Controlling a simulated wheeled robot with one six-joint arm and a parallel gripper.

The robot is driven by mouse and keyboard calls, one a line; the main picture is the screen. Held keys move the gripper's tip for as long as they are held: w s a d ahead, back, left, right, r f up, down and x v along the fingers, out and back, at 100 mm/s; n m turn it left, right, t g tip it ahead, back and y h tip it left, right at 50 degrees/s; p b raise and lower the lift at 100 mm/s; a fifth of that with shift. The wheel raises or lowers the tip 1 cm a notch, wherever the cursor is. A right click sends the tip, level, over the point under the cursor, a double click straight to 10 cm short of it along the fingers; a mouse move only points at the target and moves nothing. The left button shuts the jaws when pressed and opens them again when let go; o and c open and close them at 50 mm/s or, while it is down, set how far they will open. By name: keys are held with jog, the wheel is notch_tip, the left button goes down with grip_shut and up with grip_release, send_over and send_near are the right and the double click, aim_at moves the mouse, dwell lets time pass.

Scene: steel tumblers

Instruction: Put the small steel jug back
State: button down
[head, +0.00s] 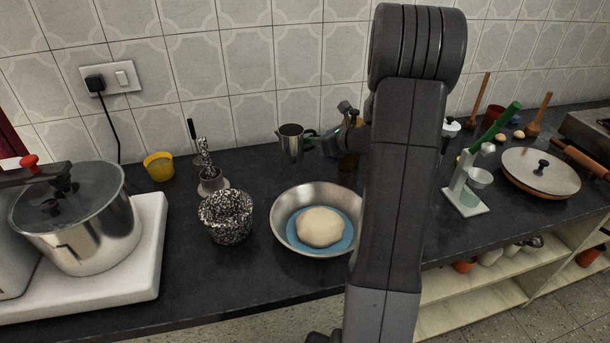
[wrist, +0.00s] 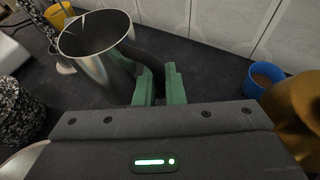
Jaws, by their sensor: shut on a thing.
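The small steel jug (head: 290,143) is upright at the back of the dark counter, near the tiled wall, in the head view. In the wrist view the jug (wrist: 97,42) shows its open round mouth and its dark handle towards my gripper. I cannot tell whether the jug's base touches the counter.
A steel bowl (head: 280,216) with dough on a blue disc stands in front of the jug. A speckled pot (head: 227,217) and a yellow cup (head: 159,167) are to the left. A blue cup (wrist: 264,77) and a brass-coloured vessel (wrist: 297,108) stand close right of my gripper.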

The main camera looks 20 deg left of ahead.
notch_tip(320, 180, down, 8)
jog(key=shift+r, duration=0.1)
dwell(0.4)
jog(key=shift+f+b, duration=0.2)
jog(key=shift+b, duration=0.2)
jog(key=c, duration=1.5)
grip_release()
jog(key=shift+r, duration=0.15)
jog(key=shift+d+r, duration=0.15)
jog(key=shift+d, duration=0.2)
jog(key=v, duration=1.1)
jog(key=shift+s+d, duration=0.1)
jog(key=shift+d, duration=0.05)
